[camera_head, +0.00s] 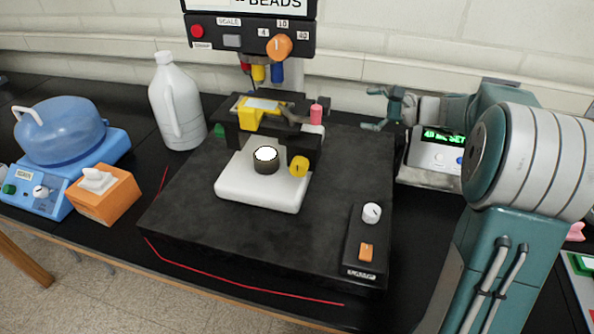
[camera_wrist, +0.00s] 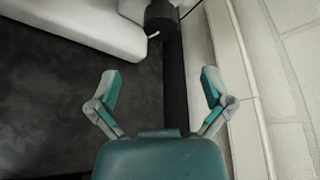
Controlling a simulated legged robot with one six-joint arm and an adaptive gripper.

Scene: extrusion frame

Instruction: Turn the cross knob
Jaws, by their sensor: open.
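No knob is plainly cross-shaped at this size, so I cannot tell for sure which is the cross knob. Other knobs are an orange one (camera_head: 279,46) on the scale panel, a yellow one (camera_head: 299,167) on the microscope's side, a pink one (camera_head: 316,113) by the stage and a white round one (camera_head: 372,213) on the front control strip. My gripper (camera_head: 373,108) is open and empty, right of the microscope. Its spread fingers also show in the wrist view (camera_wrist: 160,80).
The microscope's white base (camera_head: 262,196) stands on a black slab (camera_head: 190,215). A white jug (camera_head: 178,105) and a blue domed device (camera_head: 62,132) stand left. A display box (camera_head: 430,155) stands near my arm. The slab's front is mostly clear.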

